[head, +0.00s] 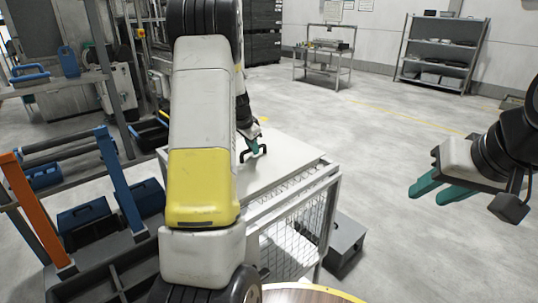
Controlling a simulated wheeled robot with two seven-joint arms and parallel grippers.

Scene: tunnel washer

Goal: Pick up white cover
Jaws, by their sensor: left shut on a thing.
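The white cover (285,163) is a flat pale panel lying on top of a wire-mesh frame (290,225) in the middle of the head view. A dark handle (243,155) stands on it. My left arm hides the left part of the cover. My right gripper (427,194) is empty, its two teal fingers apart, over the floor at the right, away from the cover.
A dark grey box (345,243) stands on the floor right of the frame. Racks with blue cases (85,222) and an orange post (35,210) crowd the left. A small table (323,68) and grey shelf (440,50) stand at the back. The floor between is clear.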

